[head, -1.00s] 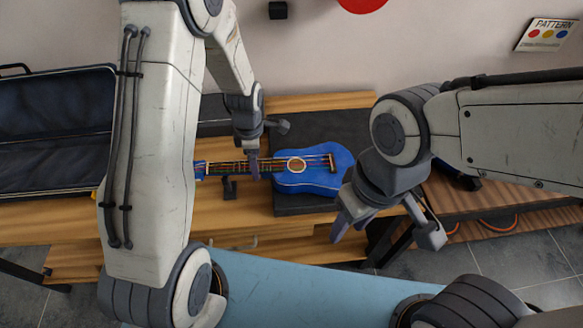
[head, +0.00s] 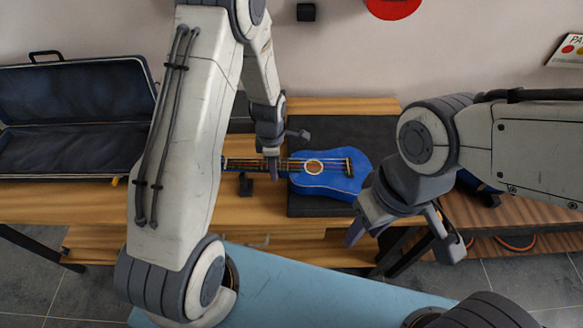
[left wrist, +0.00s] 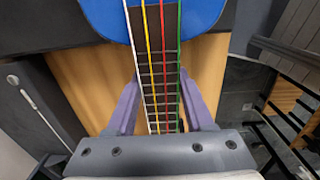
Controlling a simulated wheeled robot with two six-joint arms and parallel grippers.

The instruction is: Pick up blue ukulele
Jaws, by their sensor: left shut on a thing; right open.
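The blue ukulele (head: 332,171) lies with its body over a dark mat (head: 300,207) on the wooden table, its neck pointing left in the head view. My left gripper (head: 272,170) is shut on the ukulele's neck, close to the body. In the left wrist view the two purple fingers stand on either side of the fretboard (left wrist: 160,85), with the blue body (left wrist: 185,15) beyond. The headstock is hidden behind my left arm in the head view. My right gripper (head: 398,235) is open and empty, in front of the table to the right of the ukulele body.
An open dark blue instrument case (head: 75,105) lies at the left of the table (head: 70,208). A small black stand (head: 246,184) is under the neck. A lower wooden surface (head: 530,215) is at the right, with an orange cable near it.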

